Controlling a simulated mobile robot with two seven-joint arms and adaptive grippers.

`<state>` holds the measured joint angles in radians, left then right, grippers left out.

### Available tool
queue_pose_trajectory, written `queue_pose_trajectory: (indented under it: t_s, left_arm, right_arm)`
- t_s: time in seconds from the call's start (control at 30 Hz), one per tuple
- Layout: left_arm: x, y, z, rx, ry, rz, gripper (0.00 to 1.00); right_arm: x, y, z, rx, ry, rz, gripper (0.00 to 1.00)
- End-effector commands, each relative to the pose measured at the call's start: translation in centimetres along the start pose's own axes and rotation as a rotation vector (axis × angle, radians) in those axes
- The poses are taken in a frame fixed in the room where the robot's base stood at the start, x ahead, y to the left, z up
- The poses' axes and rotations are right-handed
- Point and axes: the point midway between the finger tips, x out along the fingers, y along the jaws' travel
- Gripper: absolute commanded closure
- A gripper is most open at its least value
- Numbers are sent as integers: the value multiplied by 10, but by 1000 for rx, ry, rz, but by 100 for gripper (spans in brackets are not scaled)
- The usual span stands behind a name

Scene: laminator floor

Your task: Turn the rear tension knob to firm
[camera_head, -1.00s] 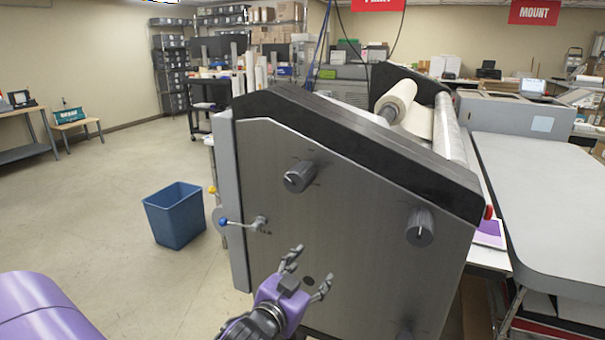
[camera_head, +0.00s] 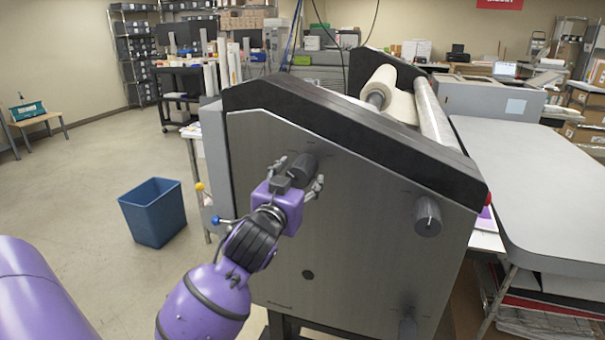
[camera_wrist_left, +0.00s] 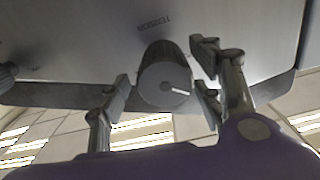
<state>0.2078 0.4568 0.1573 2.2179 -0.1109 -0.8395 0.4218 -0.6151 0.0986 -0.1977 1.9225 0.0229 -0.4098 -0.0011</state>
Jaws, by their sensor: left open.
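The dark grey tension knob (camera_head: 304,167) sits on the upper left of the laminator's grey side panel (camera_head: 340,240). In the left wrist view the knob (camera_wrist_left: 163,62) shows end-on, with a white pointer mark toward the right and the word TENSION on the panel beside it. My left gripper (camera_head: 298,175) is open at this knob. In the wrist view the fingers of the left gripper (camera_wrist_left: 162,84) stand on either side of the knob, with visible gaps. The gripper hides part of the knob in the head view. My right gripper is not in view.
A second knob (camera_head: 428,216) is at the panel's right, and another (camera_head: 408,322) is low down. A blue-tipped lever (camera_head: 216,221) sticks out at the panel's left edge. A blue bin (camera_head: 153,212) stands on the floor; a grey table (camera_head: 530,190) is at right.

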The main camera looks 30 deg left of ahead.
Motion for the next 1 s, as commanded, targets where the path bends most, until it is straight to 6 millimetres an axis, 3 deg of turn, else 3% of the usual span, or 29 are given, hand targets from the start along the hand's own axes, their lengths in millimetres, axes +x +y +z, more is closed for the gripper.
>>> queue_pose_trajectory:
  t_s: [0.2, 0.57, 0.87, 1.0]
  left_arm:
    - [26, 0, -1, 2, 2, 0, 40]
    - [32, 0, 0, 2, 0, 1, 42]
    - [32, 0, 0, 2, 0, 1, 81]
    - [32, 1, 1, 5, -1, 2, 84]
  right_arm:
    - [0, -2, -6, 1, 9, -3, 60]
    - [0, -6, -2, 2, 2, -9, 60]
    - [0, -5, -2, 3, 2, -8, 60]
    - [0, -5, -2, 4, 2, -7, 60]
